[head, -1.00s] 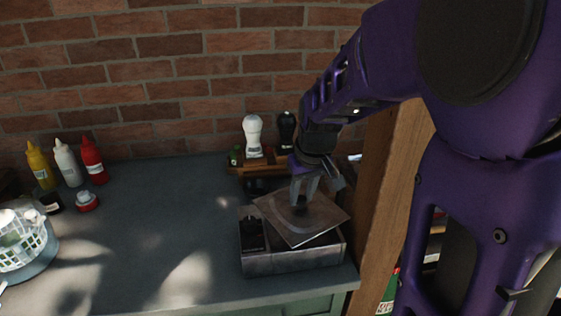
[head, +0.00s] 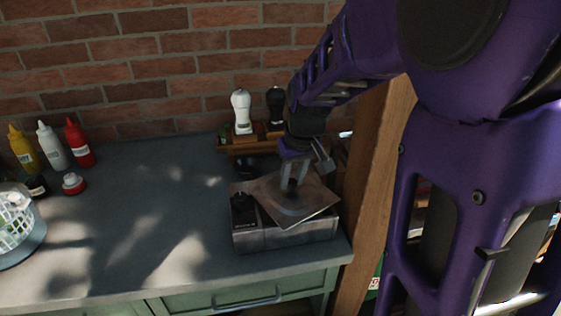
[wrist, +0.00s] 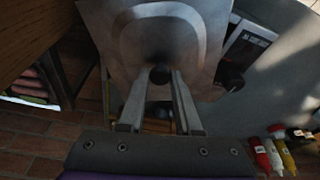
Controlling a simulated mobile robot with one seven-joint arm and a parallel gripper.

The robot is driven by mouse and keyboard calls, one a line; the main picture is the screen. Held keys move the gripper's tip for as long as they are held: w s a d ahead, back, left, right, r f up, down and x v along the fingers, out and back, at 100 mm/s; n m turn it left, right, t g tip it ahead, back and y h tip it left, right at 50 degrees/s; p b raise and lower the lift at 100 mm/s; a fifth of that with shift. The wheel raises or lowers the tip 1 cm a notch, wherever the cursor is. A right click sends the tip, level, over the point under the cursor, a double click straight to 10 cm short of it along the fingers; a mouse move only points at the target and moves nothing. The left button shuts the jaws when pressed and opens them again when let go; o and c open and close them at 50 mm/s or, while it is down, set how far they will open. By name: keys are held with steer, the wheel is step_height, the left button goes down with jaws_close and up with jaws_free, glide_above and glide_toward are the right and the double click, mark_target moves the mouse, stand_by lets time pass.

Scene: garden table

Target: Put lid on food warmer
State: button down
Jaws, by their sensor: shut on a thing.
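The food warmer (head: 285,237) is a grey metal box near the right end of the counter, with a dark knob at its left. Its square metal lid (head: 316,199) lies over the top, turned at an angle to the box, with a corner past the front edge. I cannot tell whether the lid rests on the box or is just above it. My gripper (head: 290,186) is shut on the lid's dark central knob. In the wrist view the lid (wrist: 195,55) fills the top middle and the fingers (wrist: 160,85) close around its knob (wrist: 159,75).
A wooden post (head: 372,180) stands close to the right of the warmer. A rack with a white shaker (head: 241,111) and a dark shaker (head: 275,106) is behind it. Sauce bottles (head: 78,143) and a white basket (head: 15,225) are at the left. The counter's middle is clear.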

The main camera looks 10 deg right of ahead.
steer(key=shift+f+b, duration=0.35)
steer(key=shift+f, duration=0.15)
steer(key=c, duration=0.5)
jaws_free()
steer(key=shift+r, duration=0.1)
